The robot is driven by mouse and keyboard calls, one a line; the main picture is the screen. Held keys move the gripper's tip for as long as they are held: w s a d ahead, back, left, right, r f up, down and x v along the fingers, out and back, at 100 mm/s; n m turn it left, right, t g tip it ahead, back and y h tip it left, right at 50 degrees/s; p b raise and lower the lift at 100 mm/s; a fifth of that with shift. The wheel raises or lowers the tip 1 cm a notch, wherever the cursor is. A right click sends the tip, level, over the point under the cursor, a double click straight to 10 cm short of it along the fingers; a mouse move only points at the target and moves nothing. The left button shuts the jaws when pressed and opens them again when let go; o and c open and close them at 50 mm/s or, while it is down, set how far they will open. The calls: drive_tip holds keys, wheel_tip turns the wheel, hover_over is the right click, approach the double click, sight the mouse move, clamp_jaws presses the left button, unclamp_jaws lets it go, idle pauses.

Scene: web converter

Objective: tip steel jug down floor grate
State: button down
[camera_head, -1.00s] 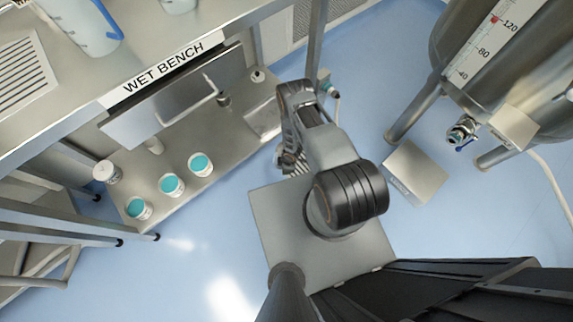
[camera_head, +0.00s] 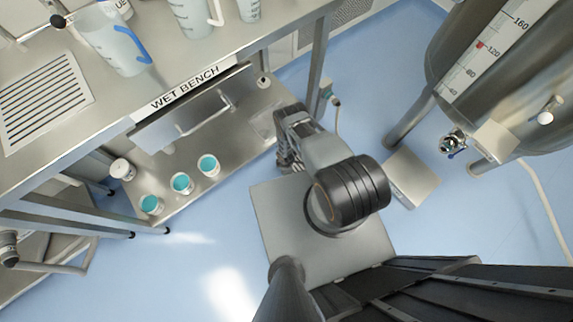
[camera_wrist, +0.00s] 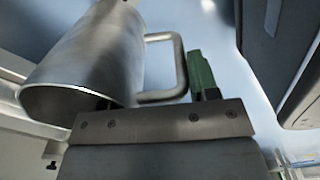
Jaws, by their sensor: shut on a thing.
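The steel jug (camera_wrist: 85,60) fills the left of the wrist view, its wide round mouth turned toward the camera at lower left. Its squared handle (camera_wrist: 180,65) reaches right to my gripper (camera_wrist: 200,78), where a green finger pad shows against it. My gripper is shut on the jug by this handle. The other finger is hidden. In the head view my gripper (camera_head: 288,160) hangs beside the bench's lower shelf, partly covered by my arm; I cannot make out the jug there. I see no floor grate in either view.
The wet bench (camera_head: 150,90) stands at left, with a slotted drain panel (camera_head: 45,100) and a clear jug (camera_head: 115,45) on top. Several teal-filled tubs (camera_head: 182,183) sit on its lower shelf. A steel tank (camera_head: 500,75) on legs stands at right. Blue floor (camera_head: 190,270) is clear at lower left.

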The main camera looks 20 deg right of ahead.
drive_tip(key=shift+r, duration=0.1)
wheel_tip(320, 180, up, 3)
drive_tip(key=p, duration=0.3)
idle(0.3)
idle(0.5)
